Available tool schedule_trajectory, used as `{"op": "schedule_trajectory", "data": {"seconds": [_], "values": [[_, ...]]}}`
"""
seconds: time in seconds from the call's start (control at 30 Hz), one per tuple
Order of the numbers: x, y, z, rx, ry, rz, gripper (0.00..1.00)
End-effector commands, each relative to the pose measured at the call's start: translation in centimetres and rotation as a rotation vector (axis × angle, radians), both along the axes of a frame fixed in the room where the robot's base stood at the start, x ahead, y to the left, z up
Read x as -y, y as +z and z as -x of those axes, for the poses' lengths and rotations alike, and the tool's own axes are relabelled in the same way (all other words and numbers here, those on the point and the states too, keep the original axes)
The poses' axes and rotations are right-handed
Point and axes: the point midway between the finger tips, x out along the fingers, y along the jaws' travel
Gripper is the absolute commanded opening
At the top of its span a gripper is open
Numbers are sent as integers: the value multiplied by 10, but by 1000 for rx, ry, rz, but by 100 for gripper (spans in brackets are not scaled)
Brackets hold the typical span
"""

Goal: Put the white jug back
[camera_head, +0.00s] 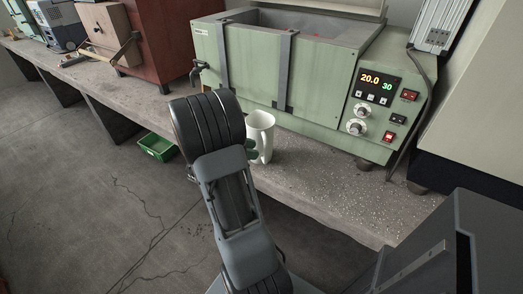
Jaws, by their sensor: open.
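The white jug (262,131) stands upright on the concrete bench (330,187), just in front of the green water bath. Its left and lower left parts are hidden behind my arm. My arm reaches up from the bottom of the picture, and my gripper (251,149) shows only as a small dark green part beside the jug's lower left side. The jaws are open. I cannot tell whether they touch the jug, as most of the gripper is hidden by the arm.
The green water bath (330,75) with lit displays stands behind the jug. A green crate (157,146) is on the floor at left. A red-brown cabinet (160,35) and wooden box (108,30) stand farther left. The bench is clear right of the jug.

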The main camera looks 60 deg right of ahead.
Motion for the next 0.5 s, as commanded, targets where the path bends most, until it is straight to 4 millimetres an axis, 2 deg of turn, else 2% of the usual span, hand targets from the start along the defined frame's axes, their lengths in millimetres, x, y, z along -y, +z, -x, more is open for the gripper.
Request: {"op": "schedule_trajectory", "data": {"seconds": [0.2, 0.5], "values": [[-26, 16, -26, 1, 2, 1, 42], [-43, 25, -43, 0, 0, 0, 42]]}}
